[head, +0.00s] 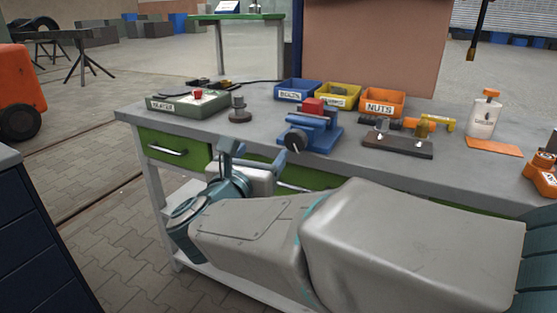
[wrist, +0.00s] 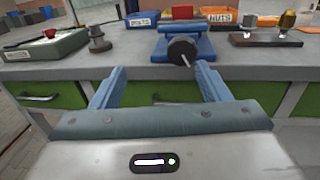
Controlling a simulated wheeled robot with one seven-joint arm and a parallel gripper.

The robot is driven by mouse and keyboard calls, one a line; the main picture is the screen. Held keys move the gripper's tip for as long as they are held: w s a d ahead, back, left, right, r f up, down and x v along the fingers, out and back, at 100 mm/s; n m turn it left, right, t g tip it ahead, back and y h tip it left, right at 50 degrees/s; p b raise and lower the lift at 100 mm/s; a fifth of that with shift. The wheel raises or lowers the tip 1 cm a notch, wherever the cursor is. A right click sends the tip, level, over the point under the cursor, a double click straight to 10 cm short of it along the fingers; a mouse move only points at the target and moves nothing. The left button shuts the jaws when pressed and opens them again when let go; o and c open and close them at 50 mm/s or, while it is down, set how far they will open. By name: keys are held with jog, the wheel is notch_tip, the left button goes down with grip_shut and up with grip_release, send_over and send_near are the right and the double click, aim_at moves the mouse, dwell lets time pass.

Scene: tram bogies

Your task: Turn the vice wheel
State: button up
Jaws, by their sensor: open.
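The blue vice (head: 312,132) stands on the grey workbench near its front edge, with a red block (head: 313,106) at its top. Its dark round wheel (head: 294,140), with a thin light handle, faces the front of the bench. In the wrist view the wheel (wrist: 182,50) is ahead, a little right of the middle between my fingers. My gripper (head: 252,153) is open and empty, in front of the bench edge and apart from the wheel. In the wrist view its two blue fingers (wrist: 162,80) point toward the vice, spread wide.
On the workbench (head: 232,133) are a green tray (head: 188,108), a grey knob-shaped part (head: 239,112), blue, yellow and orange bins (head: 383,104), a dark board with fittings (head: 398,145) and a white bottle (head: 484,117). Green drawers (head: 172,150) with handles lie below the bench top.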

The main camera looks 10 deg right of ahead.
aim_at(293, 143)
jog(key=w+d+m, duration=0.1)
jog(key=w+d, duration=0.2)
jog(key=w+d+f+m+h+b, duration=0.1)
jog(key=w+d, duration=0.2)
jog(key=w+d+f+m+g+h, duration=0.1)
jog(key=w+d+m, duration=0.1)
jog(key=w+d, duration=0.1)
jog(key=shift+w+f, duration=0.15)
jog(key=shift+w, duration=0.05)
dwell(0.3)
jog(key=c, duration=1)
